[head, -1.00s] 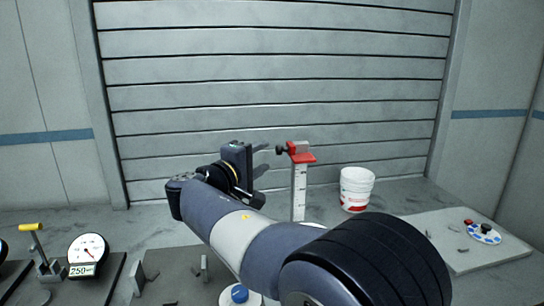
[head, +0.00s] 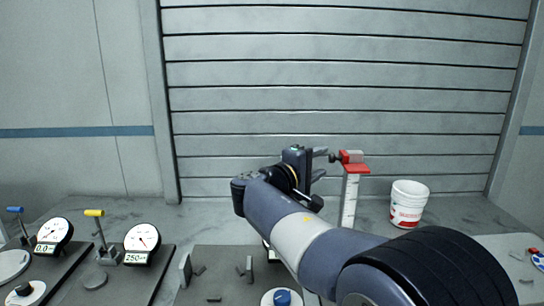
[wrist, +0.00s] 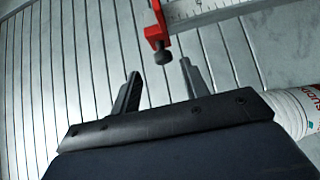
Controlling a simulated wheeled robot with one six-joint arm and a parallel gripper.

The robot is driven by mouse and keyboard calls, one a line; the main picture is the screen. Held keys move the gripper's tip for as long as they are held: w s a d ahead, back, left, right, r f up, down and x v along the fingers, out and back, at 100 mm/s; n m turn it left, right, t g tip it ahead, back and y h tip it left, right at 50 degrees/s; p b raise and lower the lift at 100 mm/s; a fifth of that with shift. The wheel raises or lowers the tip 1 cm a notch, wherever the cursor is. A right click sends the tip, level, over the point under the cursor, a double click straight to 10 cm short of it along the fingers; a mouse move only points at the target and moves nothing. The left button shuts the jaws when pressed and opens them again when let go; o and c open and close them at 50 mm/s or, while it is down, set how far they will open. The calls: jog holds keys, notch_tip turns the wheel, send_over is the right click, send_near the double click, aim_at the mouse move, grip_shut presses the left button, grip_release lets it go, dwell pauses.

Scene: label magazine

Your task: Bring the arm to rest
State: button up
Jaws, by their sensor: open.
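My gripper (head: 318,164) is held up in front of the slatted shutter, just left of the red head of an upright white scale post (head: 350,200). In the wrist view my gripper (wrist: 160,82) shows its two fingers apart with nothing between them. The red clamp with a dark knob (wrist: 160,40) lies beyond the fingertips, apart from them. My arm reaches up from the lower right of the head view and hides part of the bench.
A white bucket (head: 408,203) stands right of the post. Dial gauges (head: 142,238) with levers stand at the left. A dark plate with small blocks (head: 215,265) and a blue knob (head: 282,297) lie below my arm. A pale board (head: 515,255) is at the right.

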aim_at(330, 161)
jog(key=p+x, duration=0.1)
jog(key=x, duration=0.4)
jog(key=shift+w+d, duration=0.25)
jog(key=shift+d, duration=0.05)
jog(key=shift+w+d+f, duration=0.15)
jog(key=shift+w, duration=0.05)
jog(key=shift+s+f, duration=0.1)
jog(key=shift+f, duration=0.25)
